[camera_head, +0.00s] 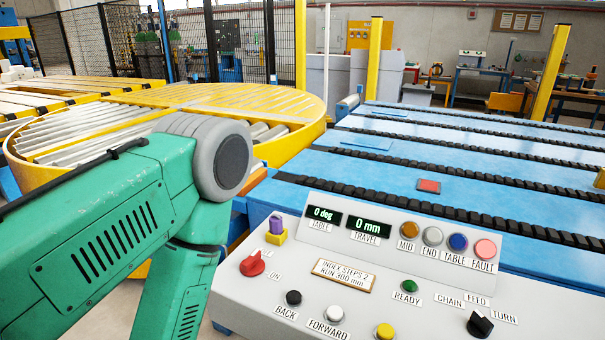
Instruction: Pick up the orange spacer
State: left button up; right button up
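A small flat red-orange piece (429,186) lies on the blue chain conveyor (370,180), between two black chain strips. It is the closest match to an orange spacer in view, but I cannot tell for sure that it is the spacer. My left arm, green with a grey joint, comes in from the left and bends downward in front of the turntable. Its gripper is out of the picture. No part of my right gripper shows. Nothing touches the red-orange piece.
A light grey control panel (290,262) with buttons, knobs and displays reading 0 deg and 0 mm fills the near right. A yellow-rimmed roller turntable (318,128) stands behind my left arm. The conveyor is mostly clear.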

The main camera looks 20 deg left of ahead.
aim_at(261, 174)
jog(key=u, duration=1.05)
jog(key=i+j+u, duration=0.1)
jog(key=j, duration=0.2)
jog(key=i+j+u, duration=1.25)
jog(key=i+z, duration=0.15)
jog(key=i, duration=0.45)
jog(key=i+z, duration=0.25)
jog(key=z, duration=0.2)
jog(key=i+z, duration=0.3)
jog(key=z, duration=0.15)
jog(key=i+j+z, duration=0.2)
jog(key=z, duration=0.3)
jog(key=i+z, duration=0.15)
jog(key=z, duration=0.3)
jog(key=i+j+z, duration=0.1)
jog(key=z, duration=0.3)
jog(key=i+j+z, duration=0.1)
jog(key=j+z, duration=0.15)
jog(key=z, duration=0.2)
jog(key=i+j+z, duration=0.1)
jog(key=z, duration=0.3)
jog(key=j+z, duration=0.45)
jog(key=i+l, duration=0.05)
jog(key=l, duration=0.05)
